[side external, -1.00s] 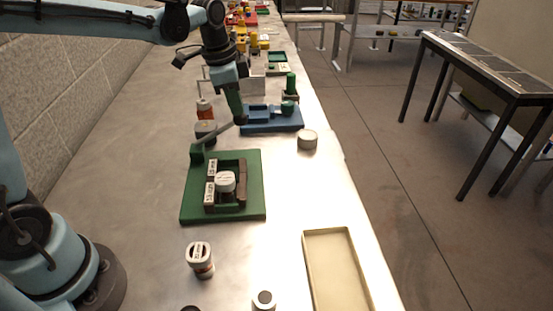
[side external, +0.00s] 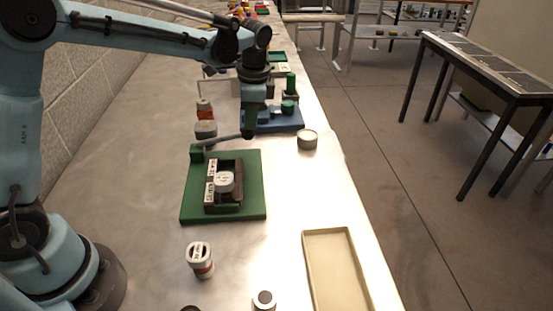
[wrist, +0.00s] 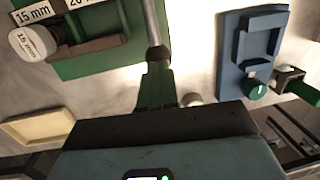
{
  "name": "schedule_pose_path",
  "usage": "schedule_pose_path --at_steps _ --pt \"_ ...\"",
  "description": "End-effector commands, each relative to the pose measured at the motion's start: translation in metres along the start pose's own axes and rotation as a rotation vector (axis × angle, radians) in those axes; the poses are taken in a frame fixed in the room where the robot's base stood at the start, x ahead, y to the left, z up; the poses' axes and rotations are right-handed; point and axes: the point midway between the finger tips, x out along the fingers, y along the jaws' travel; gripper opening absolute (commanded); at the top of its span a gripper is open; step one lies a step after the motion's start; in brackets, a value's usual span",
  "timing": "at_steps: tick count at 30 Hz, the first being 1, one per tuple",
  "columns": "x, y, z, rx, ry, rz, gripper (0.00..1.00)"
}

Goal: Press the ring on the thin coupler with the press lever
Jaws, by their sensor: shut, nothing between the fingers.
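The green press base (side external: 251,205) stands on the bench, with a dark holder and white size labels on it. A white round piece (side external: 225,180) sits in the holder; in the wrist view the white piece (wrist: 30,40) reads 15 mm. The grey press lever (side external: 220,140) runs from the green post at the base's back left, sloping slightly up to the right. My gripper (side external: 247,134) is shut and empty, its tips at the lever's free end. In the wrist view the lever (wrist: 149,20) ends at my green fingertips (wrist: 157,60); contact is unclear. Any ring or coupler under the white piece is hidden.
A white-topped, orange-banded part (side external: 200,260) and a cream tray (side external: 308,265) are nearer the camera. The bench's right edge is close to the tray.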

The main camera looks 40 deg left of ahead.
Motion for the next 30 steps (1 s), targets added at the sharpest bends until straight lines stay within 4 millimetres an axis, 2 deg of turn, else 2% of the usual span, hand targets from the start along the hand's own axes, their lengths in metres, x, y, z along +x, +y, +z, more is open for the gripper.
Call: schedule_pose_path --at_steps 12,30 --pt "0.021 0.003 -0.012 0.001 0.006 0.0 0.0" --pt "0.019 0.003 -0.015 0.0 0.012 0.0 0.0"
